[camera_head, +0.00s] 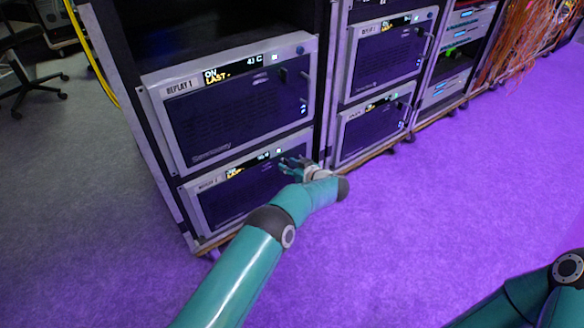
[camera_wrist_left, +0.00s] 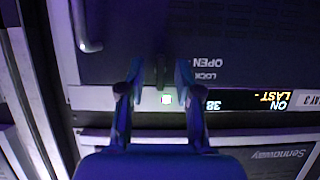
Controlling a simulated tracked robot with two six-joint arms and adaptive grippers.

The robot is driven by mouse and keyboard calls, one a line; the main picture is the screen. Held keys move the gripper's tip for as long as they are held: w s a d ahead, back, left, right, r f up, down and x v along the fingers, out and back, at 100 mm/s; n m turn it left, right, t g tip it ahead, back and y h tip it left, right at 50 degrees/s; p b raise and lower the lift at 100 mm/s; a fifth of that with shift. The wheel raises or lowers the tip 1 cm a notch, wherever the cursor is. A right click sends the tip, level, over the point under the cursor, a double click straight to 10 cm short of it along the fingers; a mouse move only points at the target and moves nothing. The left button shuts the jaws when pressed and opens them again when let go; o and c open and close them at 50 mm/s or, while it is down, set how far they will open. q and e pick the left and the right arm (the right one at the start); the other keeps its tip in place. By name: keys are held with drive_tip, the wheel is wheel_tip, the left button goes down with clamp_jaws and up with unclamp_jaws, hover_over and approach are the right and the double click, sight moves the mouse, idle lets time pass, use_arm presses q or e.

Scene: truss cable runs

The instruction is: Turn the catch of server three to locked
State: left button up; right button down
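My left gripper (camera_head: 292,165) is in front of the right part of the lower left server (camera_head: 245,185) in the head view. In the left wrist view, which is upside down, the label on this server (camera_wrist_left: 240,40) ends in "AY 3". Its catch (camera_wrist_left: 160,71) shows as a dark upright bar, beside the printed words LOCK and OPEN. The fingers of my left gripper (camera_wrist_left: 159,78) stand apart on either side of the bar, with gaps showing. Which word the catch points at is not clear. My right gripper is out of view.
The Replay 1 server (camera_head: 240,100) sits directly above. A second rack (camera_head: 385,50) with more servers stands to the right. The purple-lit floor (camera_head: 430,210) is clear.

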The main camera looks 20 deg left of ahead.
use_arm(q)
drive_tip(key=v, duration=1.2)
drive_tip(key=shift+f, duration=0.1)
